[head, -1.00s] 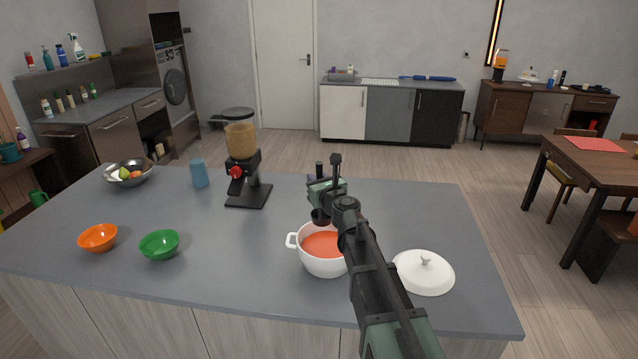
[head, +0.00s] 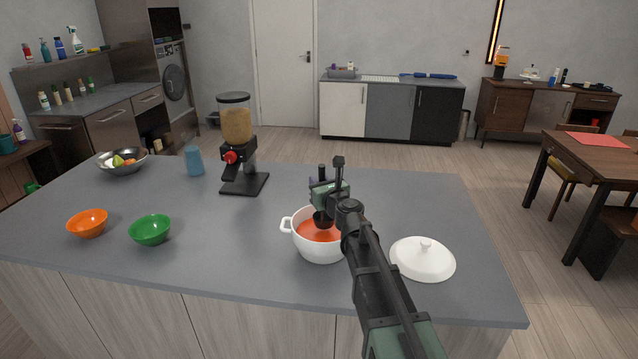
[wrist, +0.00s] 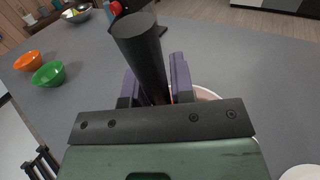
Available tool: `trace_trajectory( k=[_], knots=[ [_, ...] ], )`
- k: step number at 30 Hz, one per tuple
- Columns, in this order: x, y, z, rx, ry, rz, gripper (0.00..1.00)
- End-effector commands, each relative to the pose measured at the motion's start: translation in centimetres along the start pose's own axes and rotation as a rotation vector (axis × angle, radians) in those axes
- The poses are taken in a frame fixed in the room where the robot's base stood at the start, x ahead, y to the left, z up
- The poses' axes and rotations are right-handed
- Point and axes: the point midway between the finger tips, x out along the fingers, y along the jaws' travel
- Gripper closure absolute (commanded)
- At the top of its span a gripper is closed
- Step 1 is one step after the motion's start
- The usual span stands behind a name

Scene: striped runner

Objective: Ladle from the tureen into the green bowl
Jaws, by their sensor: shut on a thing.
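The white tureen (head: 318,247) stands on the grey counter with red-orange soup (head: 313,232) in it and a loop handle at its left. My gripper (head: 322,186) is above the tureen's far side, shut on the upright dark handle of the ladle (head: 322,222). The ladle's black bowl is inside the tureen's rim, at the soup; how deep is hard to tell. In the wrist view the thick dark ladle handle (wrist: 143,52) stands between the purple fingers (wrist: 155,82). The green bowl (head: 150,231) is at the counter's left and looks empty; it also shows in the wrist view (wrist: 48,75).
An orange bowl (head: 88,224) sits left of the green bowl. A dispenser (head: 240,150), a blue cup (head: 194,161) and a metal fruit bowl (head: 122,162) stand farther back. The white lid (head: 422,260) lies right of the tureen. The counter between green bowl and tureen is clear.

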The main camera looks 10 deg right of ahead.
Motion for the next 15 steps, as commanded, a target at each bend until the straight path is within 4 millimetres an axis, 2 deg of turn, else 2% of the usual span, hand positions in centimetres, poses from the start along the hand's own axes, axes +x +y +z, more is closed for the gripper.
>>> trace_trajectory(
  k=[1, 15],
  knots=[
    [0.0, 0.1, -1.4, 0.0, 0.0, 0.0, 1.0],
    [0.0, 0.3, -7.0, 0.0, 0.0, 0.0, 1.0]
  ],
)
